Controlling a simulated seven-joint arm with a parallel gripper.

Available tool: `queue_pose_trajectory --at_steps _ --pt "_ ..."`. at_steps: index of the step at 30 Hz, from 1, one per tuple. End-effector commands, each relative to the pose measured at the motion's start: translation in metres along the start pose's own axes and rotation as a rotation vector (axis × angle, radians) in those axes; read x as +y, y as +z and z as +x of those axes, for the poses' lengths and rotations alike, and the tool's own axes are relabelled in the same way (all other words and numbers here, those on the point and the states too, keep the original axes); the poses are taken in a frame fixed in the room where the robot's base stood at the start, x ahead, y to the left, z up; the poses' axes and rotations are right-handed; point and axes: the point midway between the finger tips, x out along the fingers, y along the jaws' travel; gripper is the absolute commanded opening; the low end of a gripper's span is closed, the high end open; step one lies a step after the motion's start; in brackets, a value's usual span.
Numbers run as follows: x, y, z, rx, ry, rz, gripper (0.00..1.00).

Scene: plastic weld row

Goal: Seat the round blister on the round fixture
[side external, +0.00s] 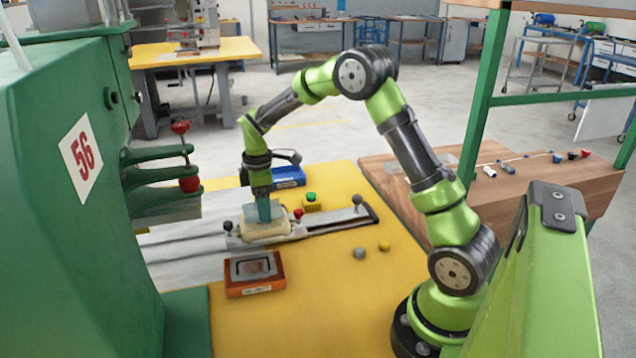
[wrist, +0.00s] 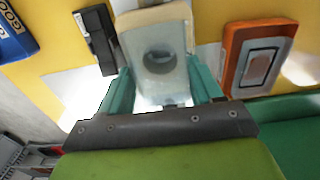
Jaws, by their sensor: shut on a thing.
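My gripper (side external: 264,210) points down at the cream fixture block (side external: 266,229) on the metal slide. In the wrist view its two teal fingers (wrist: 160,82) are shut on a pale, translucent blister (wrist: 165,90), one finger on each side. A dark round shape shows at or through the blister, over the cream block (wrist: 150,16). The blister overlaps the block in this view. In the side view the fingers mostly hide the blister, and I cannot tell whether it touches the block or is held just above it.
An orange tray (side external: 270,288) with a rectangular grey insert stands in front of the slide. A blue bin (side external: 288,177) and a green button box (side external: 311,202) stand behind. The green press (side external: 60,230) is at left. Two small balls lie on the yellow table (side external: 330,310), otherwise clear at front.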

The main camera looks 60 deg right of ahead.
Motion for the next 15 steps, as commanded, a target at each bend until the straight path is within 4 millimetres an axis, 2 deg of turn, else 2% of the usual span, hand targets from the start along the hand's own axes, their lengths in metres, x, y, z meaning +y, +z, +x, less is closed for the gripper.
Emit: queue_pose_trajectory --at_steps 15 --pt "-0.0002 0.0001 0.0109 0.000 -0.001 0.000 0.45"
